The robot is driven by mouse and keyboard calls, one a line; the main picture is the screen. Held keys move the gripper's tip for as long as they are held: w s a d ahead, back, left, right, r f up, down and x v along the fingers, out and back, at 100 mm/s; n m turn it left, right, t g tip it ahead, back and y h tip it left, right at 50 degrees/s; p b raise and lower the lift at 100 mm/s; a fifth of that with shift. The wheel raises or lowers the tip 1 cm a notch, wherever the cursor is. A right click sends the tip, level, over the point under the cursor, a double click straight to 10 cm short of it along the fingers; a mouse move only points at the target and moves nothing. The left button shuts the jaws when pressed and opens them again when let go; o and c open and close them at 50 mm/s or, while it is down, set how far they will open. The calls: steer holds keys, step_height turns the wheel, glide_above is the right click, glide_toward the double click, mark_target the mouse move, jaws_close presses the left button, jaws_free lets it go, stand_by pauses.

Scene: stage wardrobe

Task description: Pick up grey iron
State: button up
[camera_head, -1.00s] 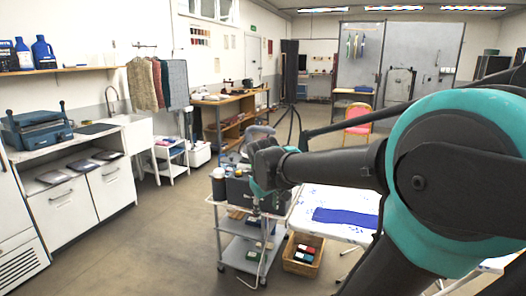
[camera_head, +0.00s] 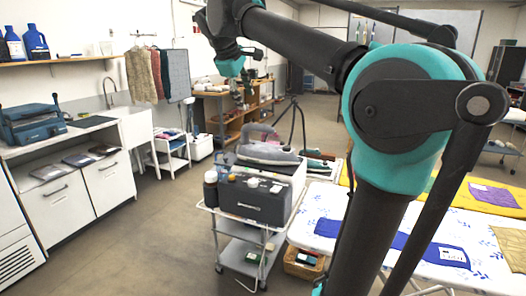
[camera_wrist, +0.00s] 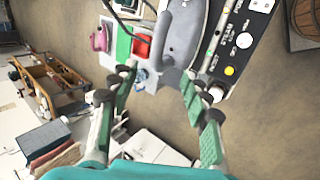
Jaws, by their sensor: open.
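The grey iron (camera_head: 268,154) rests on top of a dark steam station (camera_head: 256,201) on the grey trolley. In the wrist view the iron (camera_wrist: 180,35) lies beyond my fingertips, near the top middle, with its handle showing. My gripper (camera_head: 240,93) is raised above and a little left of the iron in the head view. In the wrist view my gripper (camera_wrist: 158,75) has its two green-padded fingers spread, with nothing between them.
Bottles (camera_head: 210,189) stand at the trolley's left side. An ironing board (camera_head: 310,221) with a blue cloth (camera_head: 400,243) is to the right. A wicker basket (camera_head: 303,265) sits on the floor. Open floor lies left of the trolley.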

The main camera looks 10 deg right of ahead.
mark_target(258, 125)
steer(key=x, duration=1.1)
steer(key=shift+d+x, duration=0.15)
steer(key=shift+x, duration=1.2)
steer(key=shift+d+x, duration=0.1)
steer(key=shift+x, duration=1.3)
steer(key=shift+r, duration=0.1)
jaws_close()
